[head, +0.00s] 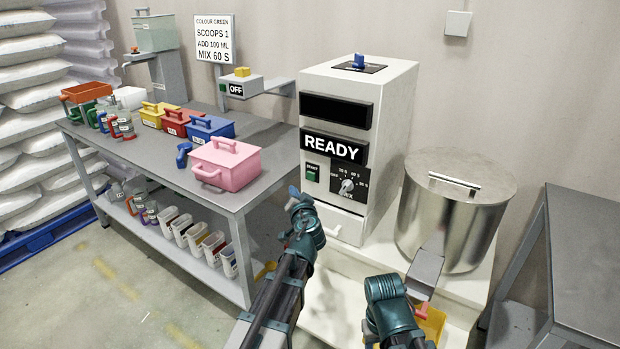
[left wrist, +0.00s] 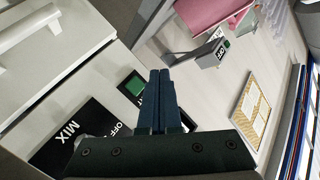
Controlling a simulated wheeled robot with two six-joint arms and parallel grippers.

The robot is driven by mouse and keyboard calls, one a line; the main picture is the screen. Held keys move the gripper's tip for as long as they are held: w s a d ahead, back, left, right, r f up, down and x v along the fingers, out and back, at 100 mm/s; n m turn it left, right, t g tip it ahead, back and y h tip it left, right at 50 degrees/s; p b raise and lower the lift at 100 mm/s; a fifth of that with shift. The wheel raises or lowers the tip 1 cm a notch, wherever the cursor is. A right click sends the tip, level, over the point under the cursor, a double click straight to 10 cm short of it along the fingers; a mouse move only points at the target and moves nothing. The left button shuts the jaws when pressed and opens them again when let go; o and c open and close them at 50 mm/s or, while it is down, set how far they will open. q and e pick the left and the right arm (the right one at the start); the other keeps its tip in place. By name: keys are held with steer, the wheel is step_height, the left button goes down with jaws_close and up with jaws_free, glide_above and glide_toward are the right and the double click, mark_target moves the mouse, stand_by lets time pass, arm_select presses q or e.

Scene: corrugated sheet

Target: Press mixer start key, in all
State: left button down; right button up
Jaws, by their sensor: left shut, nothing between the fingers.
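The mixer (head: 390,100) is a white cabinet whose display (head: 333,147) reads READY. Its green start key (head: 312,171) sits on a small dark panel left of the MIX dial (head: 347,186). My left gripper (head: 294,191) is shut and empty, with its tips just left of and below the key in the head view. In the left wrist view the shut fingers (left wrist: 160,76) appear beside the green key (left wrist: 134,86), partly covering its panel; contact cannot be confirmed. My right arm shows at lower right, but its fingers cannot be made out.
A steel drum (head: 450,215) stands right of the mixer. The grey bench (head: 150,150) at left holds a pink box (head: 226,164) and several other coloured boxes. A small OFF unit (head: 240,87) stands behind. A grey table (head: 590,240) is at right.

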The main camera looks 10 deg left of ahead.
mark_target(309, 180)
arm_select(q)
steer(key=w+d, duration=0.2)
steer(key=w, duration=0.3)
steer(key=shift+w, duration=0.4)
stand_by(1.7)
steer(key=shift+w+d, duration=0.2)
steer(key=shift+w, duration=0.2)
steer(key=shift+w+d, duration=0.1)
steer(key=shift+w, duration=0.25)
stand_by(0.6)
steer(key=shift+s, duration=0.1)
steer(key=shift+s+a, duration=0.25)
steer(key=shift+s, duration=0.4)
steer(key=s, duration=0.1)
steer(key=s+a, duration=0.1)
steer(key=s, duration=0.2)
steer(key=shift+s+a, duration=0.35)
stand_by(0.4)
